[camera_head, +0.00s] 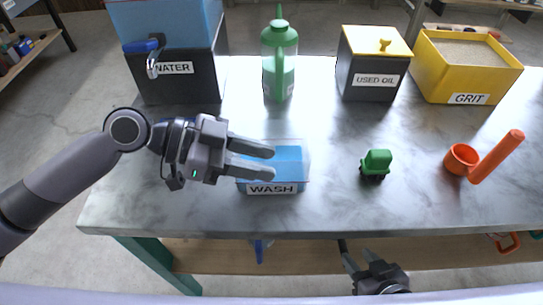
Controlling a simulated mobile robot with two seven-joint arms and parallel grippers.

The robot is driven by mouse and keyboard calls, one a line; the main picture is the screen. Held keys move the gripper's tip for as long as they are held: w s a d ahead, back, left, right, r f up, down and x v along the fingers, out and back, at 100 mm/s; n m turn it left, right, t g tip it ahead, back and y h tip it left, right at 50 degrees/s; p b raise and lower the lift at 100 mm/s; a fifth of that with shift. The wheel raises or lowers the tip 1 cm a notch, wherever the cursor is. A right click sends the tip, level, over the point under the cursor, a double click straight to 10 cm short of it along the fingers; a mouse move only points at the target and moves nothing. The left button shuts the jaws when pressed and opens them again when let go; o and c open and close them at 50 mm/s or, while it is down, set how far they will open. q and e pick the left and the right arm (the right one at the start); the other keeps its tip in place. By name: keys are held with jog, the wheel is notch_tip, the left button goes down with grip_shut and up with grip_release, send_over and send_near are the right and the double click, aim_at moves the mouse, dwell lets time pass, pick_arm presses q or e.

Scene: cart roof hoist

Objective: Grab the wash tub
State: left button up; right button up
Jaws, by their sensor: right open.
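The wash tub (290,155) is a small blue tub with a white WASH label on its front. It stands on the grey table, left of the middle. My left gripper (273,162) reaches in from the left, with its fingers apart and pointing right. The fingers overlap the left part of the tub in the picture and hide some of it; whether they touch it I cannot tell. My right gripper (353,252) is low at the bottom edge of the view, in front of the table, open and away from the tub.
Behind the tub stand a blue and black water tank (172,68) with a tap, a green jug (279,60), a used oil box (372,70) and a yellow grit bin (466,68). A small green-topped item (377,160) and an orange scoop (480,160) are to the right.

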pick_arm(q)
jog(key=shift+d+f, duration=0.2)
jog(key=shift+d, duration=0.25)
grip_shut()
jog(key=shift+w+r, duration=0.1)
dwell(1.0)
